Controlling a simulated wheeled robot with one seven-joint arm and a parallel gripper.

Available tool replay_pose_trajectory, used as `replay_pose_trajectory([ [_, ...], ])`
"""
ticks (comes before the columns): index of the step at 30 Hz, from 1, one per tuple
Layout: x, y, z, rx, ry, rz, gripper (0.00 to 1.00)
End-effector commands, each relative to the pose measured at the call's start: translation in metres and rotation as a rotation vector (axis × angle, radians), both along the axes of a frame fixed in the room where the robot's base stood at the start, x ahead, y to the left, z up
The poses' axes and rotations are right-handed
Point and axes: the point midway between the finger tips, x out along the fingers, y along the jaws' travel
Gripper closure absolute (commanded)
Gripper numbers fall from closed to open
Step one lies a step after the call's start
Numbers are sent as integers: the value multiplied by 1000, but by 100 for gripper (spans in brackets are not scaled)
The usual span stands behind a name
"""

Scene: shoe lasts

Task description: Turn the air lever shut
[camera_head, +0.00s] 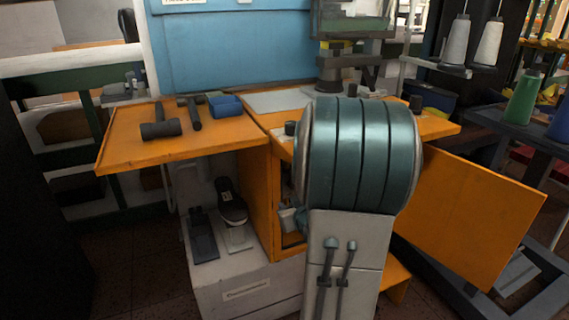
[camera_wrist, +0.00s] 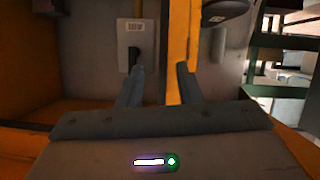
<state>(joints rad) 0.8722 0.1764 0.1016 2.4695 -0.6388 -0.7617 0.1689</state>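In the wrist view, a pale grey plate (camera_wrist: 147,38) with a small label is on the wall inside the orange cabinet. A black lever (camera_wrist: 134,55) stands out on it, pointing down in the picture. My gripper (camera_wrist: 161,78) is open, its two grey fingers apart. The left fingertip is just below the lever's lower end; I cannot tell whether they touch. An orange panel edge (camera_wrist: 178,40) shows between the fingers, close to the right one. In the head view my arm blocks most of the cabinet opening, and the lever cannot be made out.
The orange bench top (camera_head: 120,147) carries a black hammer-like tool (camera_head: 161,129) and a blue tray (camera_head: 225,106). An orange door (camera_head: 470,210) stands open at right. A black shoe (camera_head: 231,203) sits on a stand in the lower left bay.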

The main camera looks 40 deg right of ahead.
Motion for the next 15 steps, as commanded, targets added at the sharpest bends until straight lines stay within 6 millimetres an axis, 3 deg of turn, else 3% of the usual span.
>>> replay_pose_trajectory([
  [1,-6,-13,5,6,-57,-2,68],
  [6,-20,-36,24,14,-252,26,68],
  [15,-31,-48,39,19,-393,48,68],
])
